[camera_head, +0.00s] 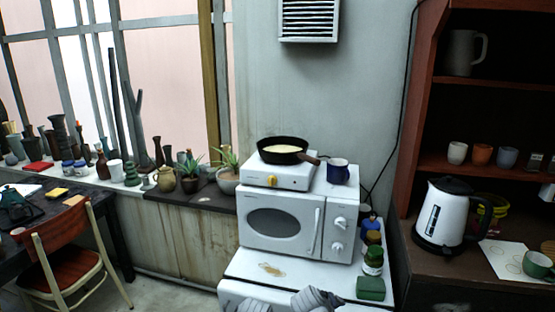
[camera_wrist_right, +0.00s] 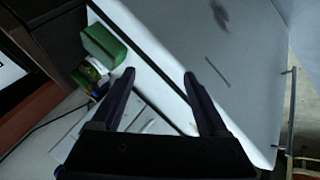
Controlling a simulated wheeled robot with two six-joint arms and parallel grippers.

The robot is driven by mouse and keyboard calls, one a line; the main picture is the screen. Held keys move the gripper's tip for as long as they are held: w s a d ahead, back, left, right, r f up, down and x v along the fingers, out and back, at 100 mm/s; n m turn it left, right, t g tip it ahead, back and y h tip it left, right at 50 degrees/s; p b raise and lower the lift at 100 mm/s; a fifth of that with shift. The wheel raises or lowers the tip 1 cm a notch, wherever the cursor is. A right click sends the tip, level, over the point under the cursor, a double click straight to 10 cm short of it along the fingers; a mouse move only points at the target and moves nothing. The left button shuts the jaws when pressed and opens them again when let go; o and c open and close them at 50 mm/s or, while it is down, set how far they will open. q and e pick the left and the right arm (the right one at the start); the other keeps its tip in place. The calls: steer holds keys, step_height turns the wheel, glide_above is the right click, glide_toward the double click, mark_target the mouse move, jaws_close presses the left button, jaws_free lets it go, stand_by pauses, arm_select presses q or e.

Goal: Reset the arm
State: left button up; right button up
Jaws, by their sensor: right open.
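My right gripper (camera_wrist_right: 160,75) shows in the right wrist view with its two dark fingers spread apart and nothing between them. Beyond the fingers are the white cabinet (camera_wrist_right: 215,55) and, at the upper left, a green box (camera_wrist_right: 102,44). In the head view, grey-white parts that look like my own arm show at the bottom edge, in front of the cabinet. The right gripper's fingers cannot be made out there. My left gripper is not in view.
The white cabinet (camera_head: 240,268) carries a microwave (camera_head: 285,222), with a hot plate (camera_head: 262,172), pan (camera_head: 283,150) and dark blue mug (camera_head: 338,172) on top. The green box (camera_head: 371,288) and jars (camera_head: 373,261) stand at its right edge. A kettle (camera_head: 440,215) is right; a chair (camera_head: 70,250) is left.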

steer(key=s+a+f+g+y, duration=0.1)
steer(key=s+a+f+g, duration=0.1)
steer(key=s+a, duration=0.3)
steer(key=s+a+f+g+y+p, duration=0.1)
steer(key=s+a+g, duration=0.3)
steer(key=s, duration=0.6)
steer(key=shift+a+f+g+y, duration=0.4)
steer(key=shift+a+y, duration=0.1)
steer(key=shift+y, duration=0.3)
